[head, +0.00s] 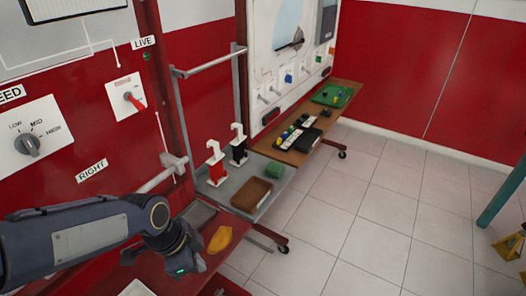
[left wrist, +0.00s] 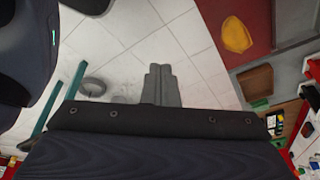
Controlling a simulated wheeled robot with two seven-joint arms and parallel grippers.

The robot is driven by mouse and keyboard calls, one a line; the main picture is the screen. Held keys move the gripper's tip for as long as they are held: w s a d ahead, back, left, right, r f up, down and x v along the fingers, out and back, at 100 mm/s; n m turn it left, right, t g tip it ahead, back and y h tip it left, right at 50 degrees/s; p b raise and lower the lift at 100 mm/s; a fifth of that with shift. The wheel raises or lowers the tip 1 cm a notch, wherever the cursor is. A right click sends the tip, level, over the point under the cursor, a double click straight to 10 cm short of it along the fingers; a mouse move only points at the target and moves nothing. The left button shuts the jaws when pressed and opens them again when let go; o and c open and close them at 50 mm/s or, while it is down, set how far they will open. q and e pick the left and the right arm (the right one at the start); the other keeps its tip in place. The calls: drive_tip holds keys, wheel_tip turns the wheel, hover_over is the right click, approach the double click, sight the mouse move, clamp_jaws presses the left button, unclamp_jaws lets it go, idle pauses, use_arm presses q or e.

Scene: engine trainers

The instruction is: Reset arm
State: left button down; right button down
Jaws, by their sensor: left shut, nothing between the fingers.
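My left arm comes in from the left in the head view, over the red-topped surface at the front. My left gripper (head: 182,262) is at its end, seen partly from behind. In the left wrist view the fingers of my left gripper (left wrist: 161,84) are together with nothing between them, above the floor tiles. A yellow object (head: 220,239) lies to the right of the gripper, apart from it; it also shows in the left wrist view (left wrist: 236,35). My right gripper is not seen in the head view.
The red panel (head: 70,100) with switches stands left. Open tiled floor (head: 380,215) lies right.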

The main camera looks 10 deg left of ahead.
use_arm(q)
drive_tip(key=s+r+n+t+h, duration=0.1)
drive_tip(key=s+r+n+t, duration=0.2)
drive_tip(key=n, duration=1.1)
drive_tip(key=s+r, duration=0.3)
drive_tip(key=s, duration=0.3)
drive_tip(key=shift+s+d+t, duration=0.15)
drive_tip(key=shift+s+t, duration=0.05)
drive_tip(key=shift+t, duration=0.1)
